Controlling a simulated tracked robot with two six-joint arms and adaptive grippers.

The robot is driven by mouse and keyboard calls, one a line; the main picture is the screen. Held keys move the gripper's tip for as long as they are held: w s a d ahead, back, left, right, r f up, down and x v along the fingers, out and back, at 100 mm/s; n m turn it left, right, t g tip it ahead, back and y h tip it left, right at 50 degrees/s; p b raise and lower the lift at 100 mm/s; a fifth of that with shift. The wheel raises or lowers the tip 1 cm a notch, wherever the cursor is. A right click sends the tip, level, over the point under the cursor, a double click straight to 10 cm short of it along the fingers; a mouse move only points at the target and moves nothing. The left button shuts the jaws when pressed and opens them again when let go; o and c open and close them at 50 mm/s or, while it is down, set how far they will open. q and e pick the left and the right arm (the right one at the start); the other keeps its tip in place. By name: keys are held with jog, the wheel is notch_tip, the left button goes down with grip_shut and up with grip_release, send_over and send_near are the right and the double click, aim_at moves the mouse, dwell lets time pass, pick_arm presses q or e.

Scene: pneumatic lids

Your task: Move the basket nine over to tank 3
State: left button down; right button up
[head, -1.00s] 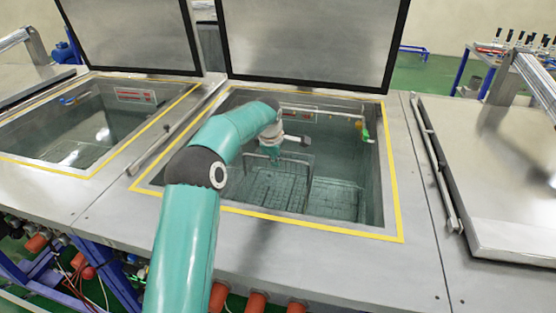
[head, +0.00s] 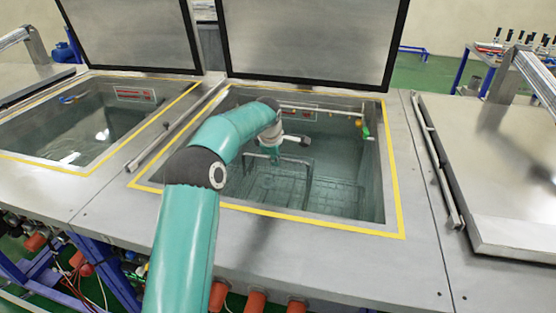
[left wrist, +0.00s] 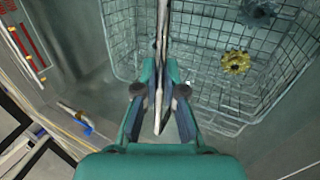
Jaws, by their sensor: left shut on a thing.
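A wire basket (left wrist: 215,85) with a tall handle (head: 308,180) is in the open middle tank (head: 345,195). In the left wrist view, a yellowish toothed part (left wrist: 235,61) and a darker part (left wrist: 257,13) lie in the basket. My left gripper (head: 276,154) reaches down into this tank. In the left wrist view its fingers (left wrist: 160,75) are shut on the basket's handle bar. The basket's body shows dimly low in the tank in the head view; I cannot tell whether it touches the bottom. My right gripper is out of view. No tank numbers are readable.
The middle tank's raised lid (head: 312,40) stands behind it. A second open tank (head: 85,125) is at the left, also with its lid (head: 135,35) up. A shut lid (head: 510,170) is at the right. A pipe (head: 310,109) crosses the middle tank's back wall.

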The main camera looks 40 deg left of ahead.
pick_arm(q)
jog(key=shift+s+f, duration=0.25)
jog(key=shift+f, duration=0.45)
jog(key=c, duration=1.2)
grip_release()
jog(key=shift+w+a+f, duration=0.1)
jog(key=shift+w+f, duration=0.05)
jog(key=shift+r, duration=0.35)
jog(key=w+a+r+p+v, duration=0.1)
jog(key=p+v, duration=0.4)
jog(key=v, duration=0.6)
jog(key=w+a+r+p+v, duration=0.1)
jog(key=w+p+v, duration=0.2)
jog(key=p+v, duration=0.3)
jog(key=v, duration=0.5)
jog(key=shift+r, duration=0.3)
jog(key=shift+s, duration=0.15)
